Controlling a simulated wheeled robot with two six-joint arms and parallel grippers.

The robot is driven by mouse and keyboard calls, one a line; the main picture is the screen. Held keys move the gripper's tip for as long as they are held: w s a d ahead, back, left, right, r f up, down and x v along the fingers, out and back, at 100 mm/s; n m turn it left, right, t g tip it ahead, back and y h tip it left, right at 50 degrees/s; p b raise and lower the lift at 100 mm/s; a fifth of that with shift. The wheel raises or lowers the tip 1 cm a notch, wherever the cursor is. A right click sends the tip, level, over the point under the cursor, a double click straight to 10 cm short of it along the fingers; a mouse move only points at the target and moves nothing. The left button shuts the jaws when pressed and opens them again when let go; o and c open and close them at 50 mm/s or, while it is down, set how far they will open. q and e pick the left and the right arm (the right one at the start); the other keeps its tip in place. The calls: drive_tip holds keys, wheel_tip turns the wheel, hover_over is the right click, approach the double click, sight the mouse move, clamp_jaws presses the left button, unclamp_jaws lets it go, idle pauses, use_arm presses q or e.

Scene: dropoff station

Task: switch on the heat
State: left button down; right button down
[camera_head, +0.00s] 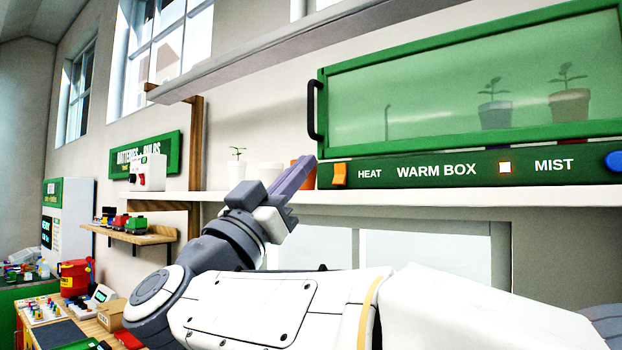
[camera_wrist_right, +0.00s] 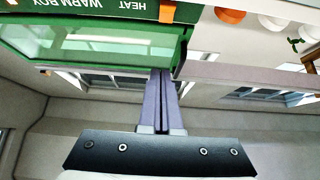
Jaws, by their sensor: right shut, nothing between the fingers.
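The warm box (camera_head: 400,170) is a green cabinet with a glass front on the shelf at the right. Its lower panel has an orange rocker switch (camera_head: 339,175) beside the word HEAT, which also shows upside down in the right wrist view (camera_wrist_right: 167,11). A blue MIST button (camera_head: 614,161) sits at the right end. My right gripper (camera_head: 308,162) is shut and empty, its purple fingertips just left of the orange switch and apart from it. In the wrist view the fingertips (camera_wrist_right: 161,74) point toward the box.
A black door handle (camera_head: 315,109) stands out above the switch. An orange pot (camera_head: 304,170), white pots and a seedling (camera_head: 237,168) line the white shelf (camera_head: 420,195) behind my fingers. A long shelf (camera_head: 270,50) hangs above. A cluttered table (camera_head: 60,315) is at lower left.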

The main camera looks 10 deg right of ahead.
drive_tip(key=s+a, duration=0.1)
drive_tip(key=s+a+f+b, duration=0.1)
drive_tip(key=s+a, duration=0.1)
drive_tip(key=shift+s+f, duration=0.15)
drive_tip(key=shift+s, duration=0.15)
idle(0.3)
